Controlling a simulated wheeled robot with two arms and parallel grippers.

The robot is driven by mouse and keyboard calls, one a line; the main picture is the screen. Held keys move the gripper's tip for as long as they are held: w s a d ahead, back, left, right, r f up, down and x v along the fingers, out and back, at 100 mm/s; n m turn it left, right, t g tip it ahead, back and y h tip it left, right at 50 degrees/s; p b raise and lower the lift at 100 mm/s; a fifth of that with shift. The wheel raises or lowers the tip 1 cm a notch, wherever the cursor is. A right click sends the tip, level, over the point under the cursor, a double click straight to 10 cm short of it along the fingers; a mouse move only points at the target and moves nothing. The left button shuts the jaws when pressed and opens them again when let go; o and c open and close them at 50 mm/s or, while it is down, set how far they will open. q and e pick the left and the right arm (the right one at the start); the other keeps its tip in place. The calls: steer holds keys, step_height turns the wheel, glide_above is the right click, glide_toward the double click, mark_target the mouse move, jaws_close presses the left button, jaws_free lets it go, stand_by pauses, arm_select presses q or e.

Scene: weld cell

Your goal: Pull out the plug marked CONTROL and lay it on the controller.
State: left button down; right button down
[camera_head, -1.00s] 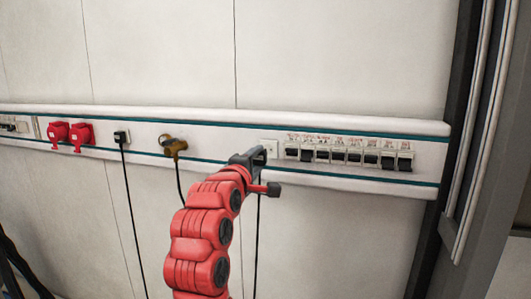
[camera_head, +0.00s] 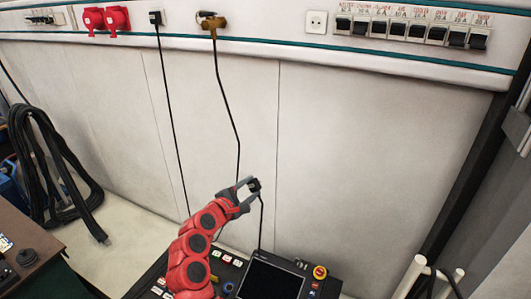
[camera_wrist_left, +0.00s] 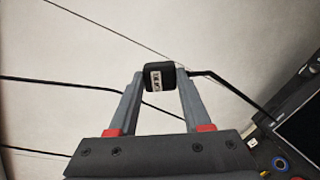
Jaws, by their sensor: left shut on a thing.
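My left gripper (camera_head: 246,190) is shut on a black plug (camera_head: 255,185) and holds it in the air in front of the wall, above the controller. In the left wrist view the plug (camera_wrist_left: 159,77) sits between the two fingertips (camera_wrist_left: 160,85), with a small white label whose text is too small to read. Its black cord runs off to the right and down. The controller (camera_head: 275,280) is a dark panel with a screen, coloured buttons and a red-yellow knob, at the bottom of the head view. Part of it shows at the right of the wrist view (camera_wrist_left: 290,150). My right gripper is not in view.
The rail on the wall holds an empty white socket (camera_head: 316,23), a row of breakers (camera_head: 410,30), a black plug (camera_head: 156,18), a brown plug (camera_head: 211,24) and red sockets (camera_head: 105,20). Two cords hang left of my gripper. A black hose (camera_head: 60,170) hangs at the left.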

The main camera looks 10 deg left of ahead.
arm_select(q)
steer(key=s+a+f+n+b, duration=0.1)
steer(key=s+f+n+b, duration=0.3)
steer(key=f, duration=1.1)
steer(key=s+a+f+n+y+b, duration=0.1)
steer(key=s+f+n+b, duration=0.3)
steer(key=s+f+b, duration=0.6)
steer(key=s+a+f+n+g+b, duration=0.1)
steer(key=s+a+f+n+b, duration=0.2)
steer(key=f, duration=1.8)
steer(key=shift+s+a+f+n+y+b, duration=0.15)
steer(key=shift+s+n+b, duration=0.1)
steer(key=shift+s+b, duration=0.85)
steer(key=shift+s+a+f+n+y+b, duration=0.15)
steer(key=shift+s+n+b, duration=0.1)
steer(key=shift+s+b, duration=0.8)
steer(key=shift+w+r, duration=0.15)
steer(key=shift+w, duration=0.1)
steer(key=shift+c, duration=1.3)
jaws_free()
